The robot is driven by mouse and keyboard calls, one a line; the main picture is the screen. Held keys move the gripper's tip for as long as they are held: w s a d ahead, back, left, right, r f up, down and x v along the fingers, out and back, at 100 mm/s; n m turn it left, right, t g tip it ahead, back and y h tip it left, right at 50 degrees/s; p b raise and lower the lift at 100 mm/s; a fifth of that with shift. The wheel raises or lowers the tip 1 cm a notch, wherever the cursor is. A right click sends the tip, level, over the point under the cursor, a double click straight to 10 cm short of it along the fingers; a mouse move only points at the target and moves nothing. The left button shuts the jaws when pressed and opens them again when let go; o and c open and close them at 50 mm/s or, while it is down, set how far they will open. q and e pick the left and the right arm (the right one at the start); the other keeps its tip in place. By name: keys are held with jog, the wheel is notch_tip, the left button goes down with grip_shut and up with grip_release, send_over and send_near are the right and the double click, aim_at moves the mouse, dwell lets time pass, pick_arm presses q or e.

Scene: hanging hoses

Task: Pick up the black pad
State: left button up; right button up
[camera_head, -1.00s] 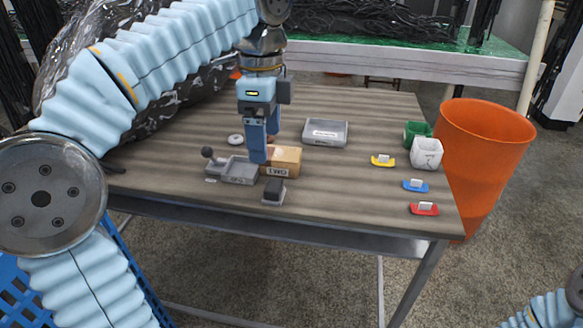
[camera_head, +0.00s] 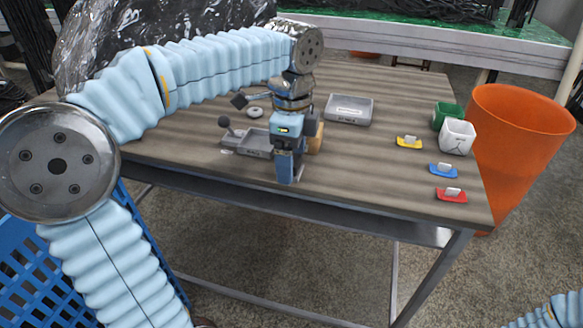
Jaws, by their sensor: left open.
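My left gripper (camera_head: 287,169) points down near the front edge of the table, with its jaws open. Its fingers stand over the place where the small black pad sat on the table earlier. The pad is hidden behind the fingers now, and I cannot tell whether they touch it. A cardboard box (camera_head: 316,138) shows partly behind the gripper. My right gripper is not in view; only a piece of my right arm shows at the bottom right corner.
The wooden table (camera_head: 380,175) holds a grey tray (camera_head: 256,148) left of the gripper and another grey tray (camera_head: 349,122) behind. An orange bin (camera_head: 520,140) stands beyond.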

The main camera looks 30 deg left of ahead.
pick_arm(q)
jog(key=shift+f, duration=0.55)
jog(key=shift+c, duration=0.2)
jog(key=c, duration=1.2)
jog(key=shift+r, duration=0.15)
